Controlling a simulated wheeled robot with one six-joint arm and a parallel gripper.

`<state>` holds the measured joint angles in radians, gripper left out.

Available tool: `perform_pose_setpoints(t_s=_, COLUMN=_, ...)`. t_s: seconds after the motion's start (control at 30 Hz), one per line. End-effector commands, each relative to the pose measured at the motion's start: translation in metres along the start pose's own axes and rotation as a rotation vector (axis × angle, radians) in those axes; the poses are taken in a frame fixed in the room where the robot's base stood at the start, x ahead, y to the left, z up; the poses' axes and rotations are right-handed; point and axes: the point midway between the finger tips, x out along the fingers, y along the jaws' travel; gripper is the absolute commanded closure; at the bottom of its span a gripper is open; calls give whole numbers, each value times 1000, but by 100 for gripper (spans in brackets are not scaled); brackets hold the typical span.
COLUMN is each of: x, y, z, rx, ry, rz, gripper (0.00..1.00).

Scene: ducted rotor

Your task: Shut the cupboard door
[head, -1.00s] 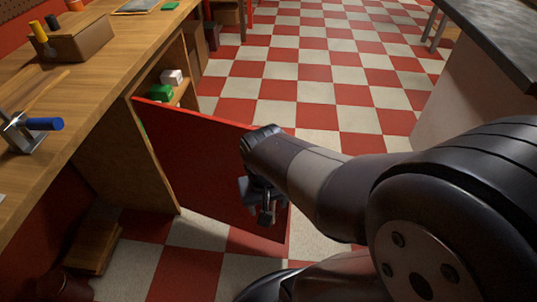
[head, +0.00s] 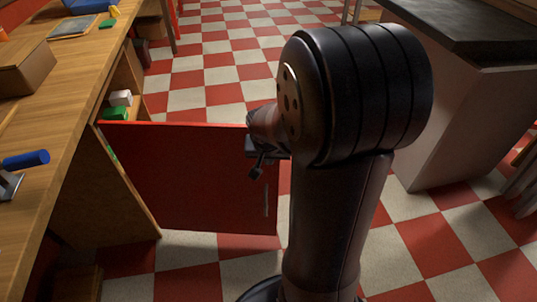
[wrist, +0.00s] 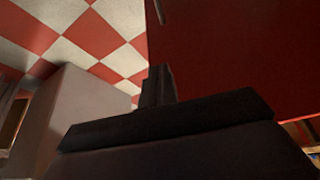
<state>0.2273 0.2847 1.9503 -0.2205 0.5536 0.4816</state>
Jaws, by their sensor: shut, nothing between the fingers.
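The red cupboard door (head: 190,180) stands wide open, sticking out from the wooden cupboard (head: 105,190) under the workbench. Its near face carries a slim upright handle (head: 266,198) close to the free edge. My gripper (head: 257,168) is shut and empty, on the near side of the door by its upper free corner. I cannot tell whether it touches the door. In the wrist view the closed fingertips (wrist: 158,85) point up beside the dark red door face (wrist: 235,60), and the handle (wrist: 158,12) shows at the top. My arm hides the door's upper right corner.
White and green boxes (head: 118,102) sit inside the cupboard opening. The workbench top (head: 75,75) runs along the left with a blue-handled tool (head: 25,160). A dark-topped counter (head: 470,110) stands at the right. The checkered floor (head: 215,75) beyond the door is clear.

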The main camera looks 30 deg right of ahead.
Motion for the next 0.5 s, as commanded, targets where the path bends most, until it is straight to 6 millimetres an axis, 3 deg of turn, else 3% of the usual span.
perform_pose_setpoints(t_s=0.1, x=27, y=0, z=2, rx=0, ry=-4, rz=1, gripper=100)
perform_pose_setpoints(t_s=0.3, x=32, y=0, z=-28, rx=2, ry=0, rz=0, gripper=100)
perform_pose_setpoints(t_s=0.5, x=34, y=0, z=-37, rx=0, ry=0, rz=0, gripper=100)
